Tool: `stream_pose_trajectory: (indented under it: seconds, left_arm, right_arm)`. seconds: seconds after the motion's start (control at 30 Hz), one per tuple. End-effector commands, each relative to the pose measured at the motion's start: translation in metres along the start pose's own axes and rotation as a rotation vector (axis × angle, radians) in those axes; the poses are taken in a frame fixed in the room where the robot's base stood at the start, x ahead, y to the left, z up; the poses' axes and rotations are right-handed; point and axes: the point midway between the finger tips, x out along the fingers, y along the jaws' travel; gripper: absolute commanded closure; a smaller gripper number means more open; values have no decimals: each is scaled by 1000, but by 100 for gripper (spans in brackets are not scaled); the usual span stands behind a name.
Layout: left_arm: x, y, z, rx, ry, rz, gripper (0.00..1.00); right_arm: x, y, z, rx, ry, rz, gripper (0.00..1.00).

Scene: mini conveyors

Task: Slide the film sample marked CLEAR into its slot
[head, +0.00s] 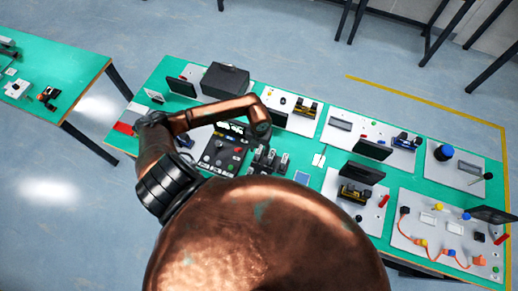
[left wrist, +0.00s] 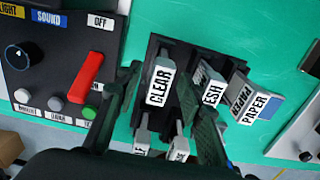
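The film sample marked CLEAR (left wrist: 160,86) stands in a black rack (left wrist: 153,48) in the left wrist view, its white label facing me. My left gripper (left wrist: 161,100) is open, with one finger on each side of the CLEAR sample. I cannot tell whether either finger touches it. In the head view the rack (head: 270,160) shows just below my left wrist. The sample's slot cannot be made out. My right gripper is not in view.
A dark control box (left wrist: 60,55) with a knob, a red lever (left wrist: 86,77) and buttons stands left of the rack; it also shows in the head view (head: 222,150). Small screens and devices fill the green table (head: 310,178) to the right. A black box (head: 225,80) stands behind.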

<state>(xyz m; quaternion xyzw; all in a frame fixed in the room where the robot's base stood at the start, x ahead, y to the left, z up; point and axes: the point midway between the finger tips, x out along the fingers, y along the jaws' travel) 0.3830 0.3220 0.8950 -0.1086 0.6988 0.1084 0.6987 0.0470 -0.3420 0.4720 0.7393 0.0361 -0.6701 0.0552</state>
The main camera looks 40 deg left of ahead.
Motion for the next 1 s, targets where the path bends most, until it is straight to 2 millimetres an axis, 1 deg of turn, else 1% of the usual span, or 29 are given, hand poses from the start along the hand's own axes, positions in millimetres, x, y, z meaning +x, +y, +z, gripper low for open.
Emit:
stream_pose_trajectory:
  seconds: [0.07, 0.17, 0.27, 0.5, 0.6, 0.7, 0.83, 1.0]
  left_arm:
    - [-2, 0, 0, 0, 0, 0, 65]
    - [-10, 0, 1, 1, -2, 0, 65]
    - [-26, 0, 1, 2, -4, 0, 65]
    - [-76, 1, 2, 2, -4, 1, 65]
    - [-94, 1, 1, 1, -4, 2, 65]
    - [-108, 0, 1, 1, -3, 0, 65]
    - [-118, 1, 1, 0, -1, 1, 65]
    - [-120, 1, 0, 0, 0, 0, 65]
  right_arm:
    - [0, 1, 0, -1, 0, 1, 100]
    - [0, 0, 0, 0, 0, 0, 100]
    - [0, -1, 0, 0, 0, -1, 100]
    - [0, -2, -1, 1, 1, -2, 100]
    - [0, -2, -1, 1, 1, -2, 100]
    - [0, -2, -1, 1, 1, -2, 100]
    - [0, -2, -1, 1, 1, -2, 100]
    - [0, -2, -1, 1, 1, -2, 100]
